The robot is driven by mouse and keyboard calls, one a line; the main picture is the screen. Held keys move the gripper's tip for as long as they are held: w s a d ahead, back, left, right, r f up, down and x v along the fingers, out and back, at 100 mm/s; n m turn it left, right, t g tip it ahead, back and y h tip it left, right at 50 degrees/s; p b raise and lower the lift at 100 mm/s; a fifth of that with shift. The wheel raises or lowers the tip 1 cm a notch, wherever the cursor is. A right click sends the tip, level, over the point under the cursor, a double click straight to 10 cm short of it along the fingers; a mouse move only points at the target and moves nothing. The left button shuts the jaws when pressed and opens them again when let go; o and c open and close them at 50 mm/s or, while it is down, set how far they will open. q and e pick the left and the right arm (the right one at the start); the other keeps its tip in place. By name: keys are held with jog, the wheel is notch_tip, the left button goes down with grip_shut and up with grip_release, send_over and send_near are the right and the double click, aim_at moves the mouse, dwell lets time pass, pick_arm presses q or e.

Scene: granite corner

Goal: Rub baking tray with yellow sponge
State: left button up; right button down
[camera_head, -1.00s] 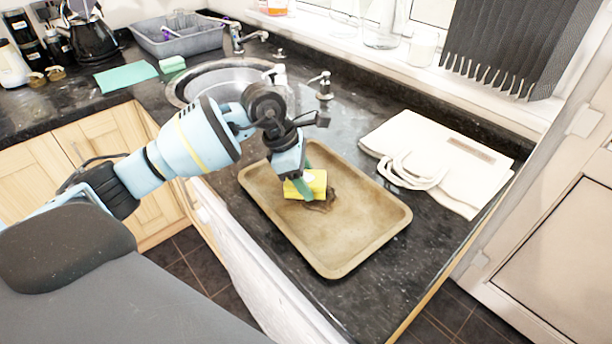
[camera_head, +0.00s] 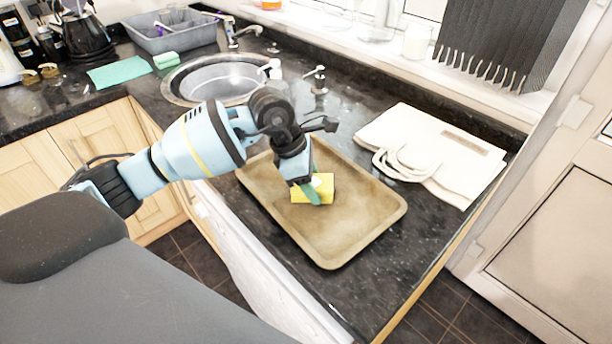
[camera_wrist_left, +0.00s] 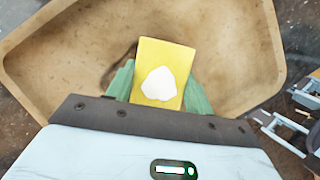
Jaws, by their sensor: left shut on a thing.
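The yellow sponge (camera_head: 325,186) is held between the green fingers of my left gripper (camera_head: 313,188), over the middle of the baking tray. In the left wrist view the sponge (camera_wrist_left: 163,75) has a white patch on its face, and a gripper finger (camera_wrist_left: 195,98) shows at each side of it. The brown baking tray (camera_head: 352,232) lies on the dark counter. The sponge appears to be at the tray's floor, but I cannot tell whether it touches. A dark smudge (camera_wrist_left: 118,66) shows on the tray beside the sponge.
A cream cloth bag (camera_head: 436,150) lies right of the tray. The round sink (camera_head: 217,78) with taps and a white-topped bottle (camera_head: 274,70) is behind. A green sponge (camera_head: 166,60) and a green cloth (camera_head: 118,72) lie at the back left. Bare counter runs along the tray's right.

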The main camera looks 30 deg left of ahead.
pick_arm(q)
jog(key=shift+f, duration=0.15)
jog(key=shift+a, duration=0.1)
jog(key=shift+w+a+b, duration=0.2)
jog(key=shift+w+a, duration=0.15)
jog(key=shift+a, duration=0.45)
jog(key=shift+w+a+b, duration=0.2)
jog(key=shift+w+a, duration=0.1)
jog(key=shift+a, duration=0.45)
jog(key=shift+w+d+b, duration=0.2)
jog(key=shift+w+d, duration=0.1)
jog(key=shift+w, duration=0.3)
jog(key=shift+w+d+b, duration=0.15)
jog(key=shift+w+d, duration=0.1)
jog(key=shift+w, duration=0.35)
pick_arm(e)
jog(key=shift+s+f, duration=0.8)
jog(key=shift+f, duration=0.3)
pick_arm(q)
jog(key=shift+r, duration=0.2)
